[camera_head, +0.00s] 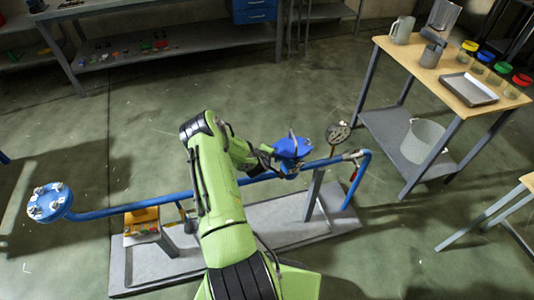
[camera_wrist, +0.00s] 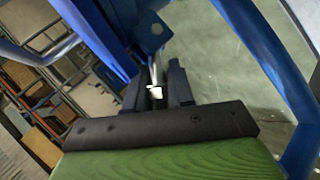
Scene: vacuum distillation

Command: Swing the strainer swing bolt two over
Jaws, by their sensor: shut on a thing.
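The blue strainer (camera_head: 293,148) sits on the blue pipe right of the middle in the head view. My gripper (camera_head: 270,157) is at its left side, and my arm hides part of the pipe. In the wrist view my gripper (camera_wrist: 157,92) has its dark fingers close together on a slim silver swing bolt (camera_wrist: 155,70) with a pale end. A blue lug with a hole (camera_wrist: 152,30) is just beyond the fingertips. I cannot tell from the frames which numbered bolt this is.
A round gauge (camera_head: 338,132) stands right of the strainer. A blue flange with several bolts (camera_head: 49,203) ends the pipe at left. A small stand with an orange top (camera_head: 141,221) is below the pipe. A wooden-topped table (camera_head: 450,82) is at right.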

